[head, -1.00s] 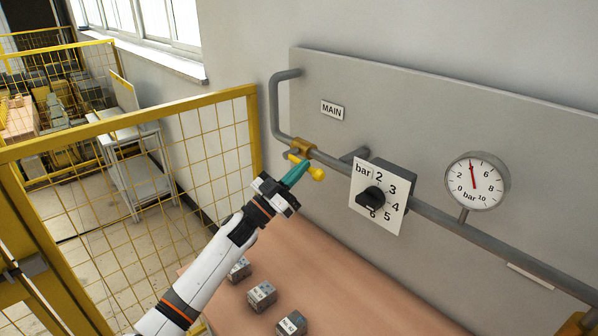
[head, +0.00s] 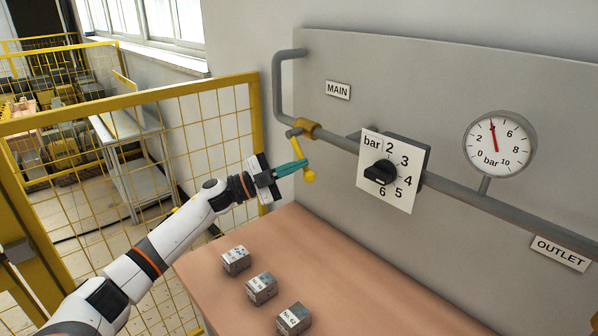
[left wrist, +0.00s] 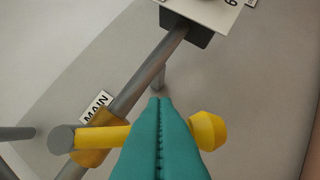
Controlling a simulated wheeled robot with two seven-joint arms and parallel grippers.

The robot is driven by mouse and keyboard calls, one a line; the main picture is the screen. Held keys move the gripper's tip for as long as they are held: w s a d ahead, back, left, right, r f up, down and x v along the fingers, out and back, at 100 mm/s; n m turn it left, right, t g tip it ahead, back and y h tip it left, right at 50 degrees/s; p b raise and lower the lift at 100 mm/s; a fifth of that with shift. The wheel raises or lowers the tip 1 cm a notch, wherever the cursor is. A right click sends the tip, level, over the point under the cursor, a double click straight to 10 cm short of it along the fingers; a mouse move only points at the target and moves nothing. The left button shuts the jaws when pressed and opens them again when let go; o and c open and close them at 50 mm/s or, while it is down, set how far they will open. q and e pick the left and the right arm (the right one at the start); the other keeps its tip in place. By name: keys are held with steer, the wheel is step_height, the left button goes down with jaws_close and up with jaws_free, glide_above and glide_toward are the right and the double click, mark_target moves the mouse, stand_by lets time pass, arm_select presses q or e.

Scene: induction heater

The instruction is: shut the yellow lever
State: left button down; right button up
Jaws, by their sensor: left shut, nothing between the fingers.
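The yellow lever (head: 303,153) sits on the brass valve (head: 308,129) in the grey pipe under the MAIN label. It hangs steeply down from its grey pivot, across the run of the pipe, with its round knob at the lower end. My left gripper (head: 305,164) is shut and empty, its teal fingertips at the lever's left side near the knob. In the left wrist view the shut fingers (left wrist: 160,104) cover the middle of the lever (left wrist: 105,137), with the knob (left wrist: 208,131) to their right. Contact cannot be made out for certain. My right gripper is not in view.
Right of the valve are a pressure dial plate with a black knob (head: 381,173) and a round gauge (head: 499,145), its needle near 4. Several small grey blocks (head: 261,289) lie on the brown table (head: 365,270). A yellow mesh fence (head: 130,103) stands at the left.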

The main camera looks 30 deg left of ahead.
arm_select(q)
steer(key=shift+w+a+f+m+g+y+b, duration=0.3)
steer(key=shift+a+m+g, duration=0.35)
steer(key=shift+m, duration=0.5)
steer(key=shift+w+a+f+m+g+y+b, duration=0.15)
steer(key=shift+a+f+m+g+b, duration=0.35)
steer(key=shift+m, duration=0.7)
steer(key=shift+w+a+f+m+g+y+b, duration=0.15)
steer(key=shift+w+a+m+g+y, duration=0.1)
steer(key=shift+a+m+g, duration=0.7)
steer(key=shift+d+m+t, duration=0.1)
steer(key=shift+m+t, duration=0.2)
